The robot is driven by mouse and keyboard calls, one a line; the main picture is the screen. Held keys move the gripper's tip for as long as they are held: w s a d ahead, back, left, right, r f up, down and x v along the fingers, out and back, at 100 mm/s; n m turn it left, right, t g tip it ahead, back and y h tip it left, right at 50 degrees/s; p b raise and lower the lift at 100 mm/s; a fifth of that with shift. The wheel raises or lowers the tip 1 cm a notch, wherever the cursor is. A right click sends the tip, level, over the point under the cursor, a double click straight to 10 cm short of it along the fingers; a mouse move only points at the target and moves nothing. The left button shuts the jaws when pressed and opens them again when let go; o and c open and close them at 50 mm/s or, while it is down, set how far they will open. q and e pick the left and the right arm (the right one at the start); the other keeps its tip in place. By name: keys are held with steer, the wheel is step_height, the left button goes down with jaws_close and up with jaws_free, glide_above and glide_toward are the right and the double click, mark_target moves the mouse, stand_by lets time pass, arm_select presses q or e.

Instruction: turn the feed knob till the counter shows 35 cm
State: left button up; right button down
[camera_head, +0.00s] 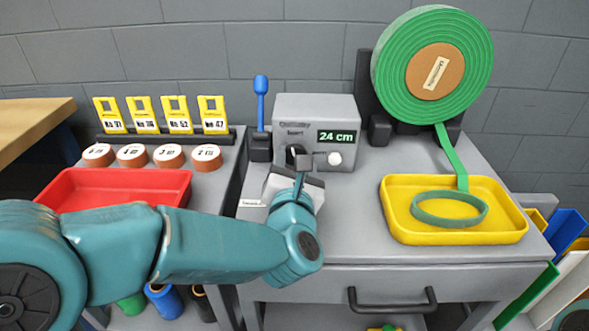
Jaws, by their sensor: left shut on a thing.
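The grey feeder box (300,105) stands at the back of the right-hand bench. Its counter (339,136) reads 24 cm in green digits. My left gripper (298,162) is at the lower front of the box, shut on the dark feed knob, which the jaws mostly hide. A white round button (334,158) sits just right of the jaws, under the counter. A big green roll (433,65) stands at the back right, and its green strip (451,155) hangs down to a yellow tray (510,237). My right gripper is not in view.
A green loop (450,208) lies in the yellow tray. Left are a red tray (125,178), several labelled rolls (169,156), yellow cards (144,113) and a blue-handled lever (261,98). The bench top between the box and yellow tray is clear.

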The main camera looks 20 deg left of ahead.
arm_select(q)
steer(key=m+b, duration=0.1)
steer(key=m, duration=0.2)
steer(key=shift+f, duration=0.15)
steer(key=shift+m+b, duration=0.35)
steer(key=shift+m, duration=0.45)
steer(key=m, duration=0.2)
steer(key=shift+m, duration=0.4)
steer(key=m, duration=0.2)
steer(key=shift+r+m, duration=0.2)
steer(key=shift+m, duration=0.1)
steer(key=m+p, duration=0.1)
steer(key=m, duration=0.3)
steer(key=shift+a+m, duration=0.1)
steer(key=shift+m, duration=0.2)
steer(key=m+p, duration=0.1)
steer(key=m, duration=0.3)
steer(key=shift+r+m, duration=0.1)
steer(key=shift+m, duration=0.3)
steer(key=shift+p, duration=0.3)
